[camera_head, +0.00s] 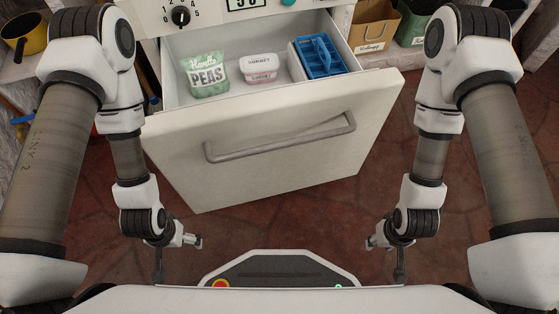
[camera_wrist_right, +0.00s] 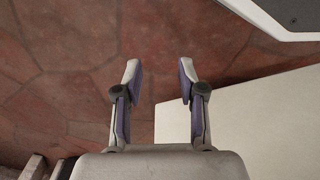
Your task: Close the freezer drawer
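The freezer drawer (camera_head: 270,160) is pulled open toward me in the head view. Its white front carries a grey bar handle (camera_head: 280,138). Inside lie a green bag of peas (camera_head: 207,76), a small sorbet tub (camera_head: 258,68) and a blue tray (camera_head: 320,58). My right gripper (camera_head: 374,243) is near the bottom right, apart from the drawer and its handle. In the right wrist view (camera_wrist_right: 158,75) its two fingers are spread with nothing between them. My left gripper (camera_head: 195,241) is low on the left, below the drawer front, touching nothing; its fingers are too small to judge.
The freezer's control panel (camera_head: 215,12) with a dial is above the drawer. Paper bags (camera_head: 376,27) stand on a shelf at the upper right. A yellow pot (camera_head: 24,36) is at the upper left. Red stone floor (camera_head: 300,218) is clear between drawer and base.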

